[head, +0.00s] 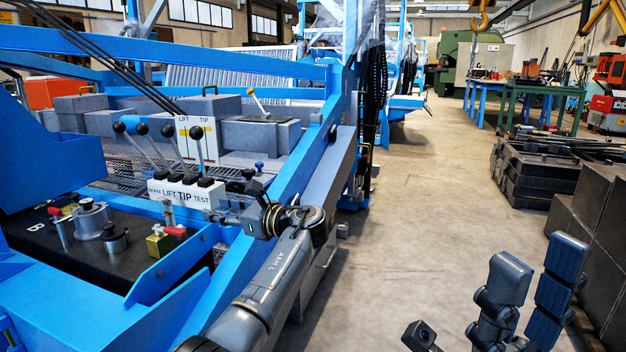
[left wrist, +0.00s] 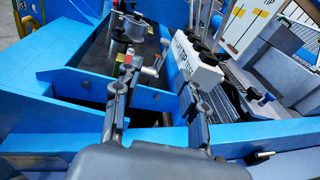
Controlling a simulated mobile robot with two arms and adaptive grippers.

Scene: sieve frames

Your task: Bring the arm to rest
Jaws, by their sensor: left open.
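My left arm (head: 275,275) reaches up from the bottom of the head view over the blue machine frame. My left gripper (head: 233,203) is beside the right end of the white lever block (head: 185,191). In the left wrist view its two fingers (left wrist: 158,72) stand apart with nothing held between them. A small red-handled valve shows beyond the gap; I cannot tell how near it is. Dark parts of my right arm (head: 505,285) stand at the lower right of the head view, and its jaw state is unclear.
Black-knobbed levers (head: 157,145) rise from the lever block. The blue frame (head: 200,300) runs close under my left arm. Concrete floor (head: 430,200) is clear in the middle. Dark stacked blocks (head: 600,220) and a black pallet stack (head: 540,175) stand at the right.

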